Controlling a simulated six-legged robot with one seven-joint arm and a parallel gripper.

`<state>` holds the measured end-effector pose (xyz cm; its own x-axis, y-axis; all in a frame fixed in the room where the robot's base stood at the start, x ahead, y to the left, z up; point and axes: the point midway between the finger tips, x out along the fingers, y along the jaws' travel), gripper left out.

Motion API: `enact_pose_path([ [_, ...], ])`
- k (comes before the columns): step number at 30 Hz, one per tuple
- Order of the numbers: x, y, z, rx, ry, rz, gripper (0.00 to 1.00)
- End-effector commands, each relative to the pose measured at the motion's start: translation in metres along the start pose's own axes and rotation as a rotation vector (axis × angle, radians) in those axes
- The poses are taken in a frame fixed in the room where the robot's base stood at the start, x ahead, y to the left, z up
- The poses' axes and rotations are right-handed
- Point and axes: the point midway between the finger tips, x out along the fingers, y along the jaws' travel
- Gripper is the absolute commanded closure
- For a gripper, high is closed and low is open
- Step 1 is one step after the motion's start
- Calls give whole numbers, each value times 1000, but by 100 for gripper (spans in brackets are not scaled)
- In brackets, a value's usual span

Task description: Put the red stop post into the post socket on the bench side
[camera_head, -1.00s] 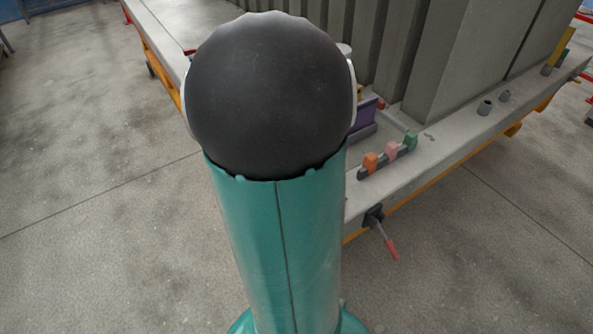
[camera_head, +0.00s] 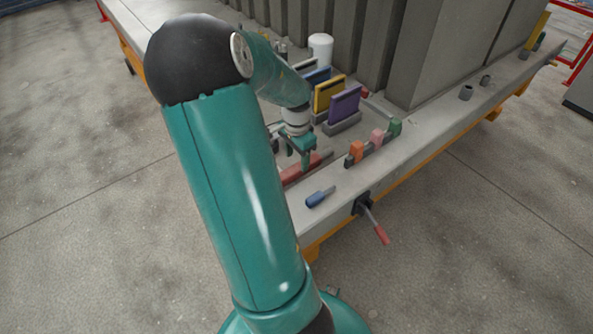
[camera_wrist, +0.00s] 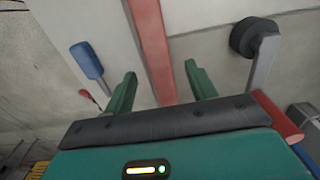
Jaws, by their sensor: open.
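The red stop post (camera_head: 292,177) appears to be the long red bar lying on the bench top near its front end. In the wrist view, the red bar (camera_wrist: 151,45) runs lengthwise between the two green fingers, with space on both sides. My gripper (camera_head: 298,161) is open just over the bar in the head view; its fingers also show in the wrist view (camera_wrist: 160,76). It holds nothing. Two short dark grey cylinders (camera_head: 467,92) (camera_head: 485,80) stand near the bench's right edge; I cannot tell whether either is the post socket.
A blue-handled tool (camera_head: 318,198) lies beside the bar. Orange (camera_head: 356,151), pink (camera_head: 377,136) and green (camera_head: 395,127) blocks stand in a row. Upright plates, including a purple one (camera_head: 344,105), stand behind. A red-handled lever (camera_head: 381,235) sticks out from the bench side.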

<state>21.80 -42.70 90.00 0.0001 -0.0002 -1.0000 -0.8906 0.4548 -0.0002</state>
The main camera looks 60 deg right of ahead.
Motion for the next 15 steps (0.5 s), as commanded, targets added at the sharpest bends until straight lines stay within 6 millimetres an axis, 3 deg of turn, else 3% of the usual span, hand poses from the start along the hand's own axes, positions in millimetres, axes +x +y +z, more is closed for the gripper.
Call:
enact_pose_path([
  [9, 44, 2, 2, 1, 0, 1, 44],
  [15, 47, 1, 2, 1, 0, -1, 44],
])
